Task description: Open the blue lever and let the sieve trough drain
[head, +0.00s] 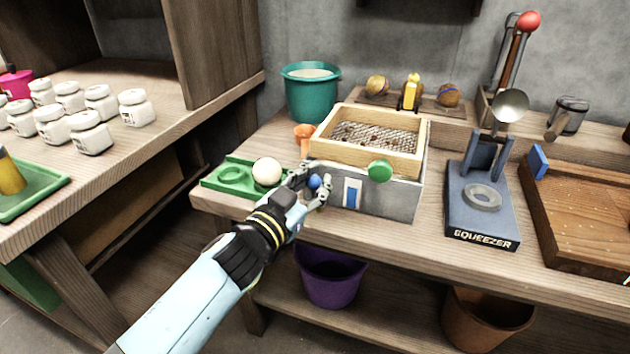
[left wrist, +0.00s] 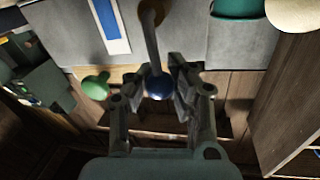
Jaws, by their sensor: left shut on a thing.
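The sieve trough (head: 390,197) is a grey box on the bench with a wooden-framed mesh sieve (head: 375,135) on top, holding dark bits. Its front has a blue and white strip (head: 351,193) and a green knob (head: 380,170). The blue lever's round knob (head: 314,181) is at the trough's left front. My left gripper (head: 316,188) is shut on this knob. In the left wrist view the blue knob (left wrist: 159,87) sits between the fingers, with its metal rod (left wrist: 153,45) running to a brownish pivot. My right gripper is not in view.
A purple bucket (head: 332,278) stands on the lower shelf below the trough's left end. A green tray (head: 232,177) with a white ball (head: 267,172) lies left of my gripper. A teal bucket (head: 310,97) stands behind, and a squeezer (head: 482,225) to the right.

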